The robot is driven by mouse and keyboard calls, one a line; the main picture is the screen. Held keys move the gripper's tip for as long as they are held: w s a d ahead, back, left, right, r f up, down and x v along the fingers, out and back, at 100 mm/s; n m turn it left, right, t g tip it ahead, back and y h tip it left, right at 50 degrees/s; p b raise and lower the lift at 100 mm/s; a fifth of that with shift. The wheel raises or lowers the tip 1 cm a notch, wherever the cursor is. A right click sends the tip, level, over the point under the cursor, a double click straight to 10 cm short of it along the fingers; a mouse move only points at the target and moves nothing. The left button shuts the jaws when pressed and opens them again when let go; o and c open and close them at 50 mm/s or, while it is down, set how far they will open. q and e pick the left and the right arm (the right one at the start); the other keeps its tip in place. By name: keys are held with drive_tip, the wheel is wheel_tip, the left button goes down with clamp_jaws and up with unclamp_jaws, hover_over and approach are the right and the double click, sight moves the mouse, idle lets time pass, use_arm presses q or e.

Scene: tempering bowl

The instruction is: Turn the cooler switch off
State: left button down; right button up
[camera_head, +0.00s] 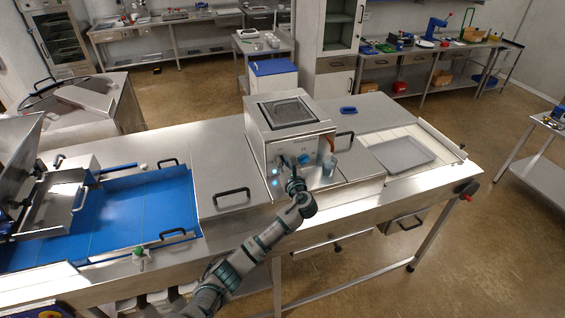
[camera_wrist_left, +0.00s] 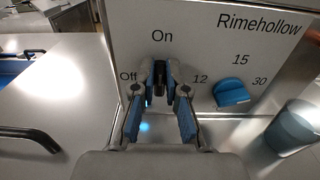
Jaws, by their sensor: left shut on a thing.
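The cooler (camera_head: 258,148) is a steel box on the counter. Its front panel (camera_wrist_left: 215,55) reads "Rimehollow" in the wrist view. The dark cooler switch (camera_wrist_left: 159,83) sits on the panel below the "On" label, with "Off" to its lower left, and stands about upright, towards "On". My left gripper (camera_head: 291,170) is at the panel; in the wrist view its fingertips (camera_wrist_left: 159,76) are shut on the switch, one on each side, partly hiding it. A blue timer knob (camera_wrist_left: 231,94) is right of the switch, among the numbers 12, 15 and 30. My right gripper is in neither view.
A bluish cup (camera_head: 329,164) stands close to the right of my left gripper; it also shows in the wrist view (camera_wrist_left: 291,128). A grey tray (camera_head: 402,154) lies farther right. A blue work surface (camera_head: 125,215) is at the left.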

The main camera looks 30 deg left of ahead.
use_arm(q)
drive_tip(key=shift+r, duration=0.1)
drive_tip(key=shift+n, duration=0.3)
drive_tip(key=n, duration=0.3)
drive_tip(key=shift+s+a+n, duration=0.1)
drive_tip(key=shift+a+n, duration=0.05)
drive_tip(key=shift+n, duration=0.15)
drive_tip(key=n+b, duration=0.1)
drive_tip(key=n, duration=0.1)
drive_tip(key=shift+s+a+n, duration=0.1)
drive_tip(key=shift+n, duration=0.3)
drive_tip(key=n, duration=0.1)
drive_tip(key=n+b, duration=0.1)
drive_tip(key=shift+s+f+n, duration=0.1)
drive_tip(key=shift+f+n, duration=0.15)
drive_tip(key=shift+n, duration=0.05)
drive_tip(key=n+b, duration=0.1)
drive_tip(key=n, duration=0.1)
drive_tip(key=n+b, duration=0.2)
drive_tip(key=shift+s+a+f+n, duration=0.1)
drive_tip(key=shift+a+f+n, duration=0.1)
drive_tip(key=shift+n, duration=0.1)
drive_tip(key=shift+f+n+b, duration=0.1)
drive_tip(key=shift+n+b, duration=1.3)
drive_tip(key=shift+n, duration=0.5)
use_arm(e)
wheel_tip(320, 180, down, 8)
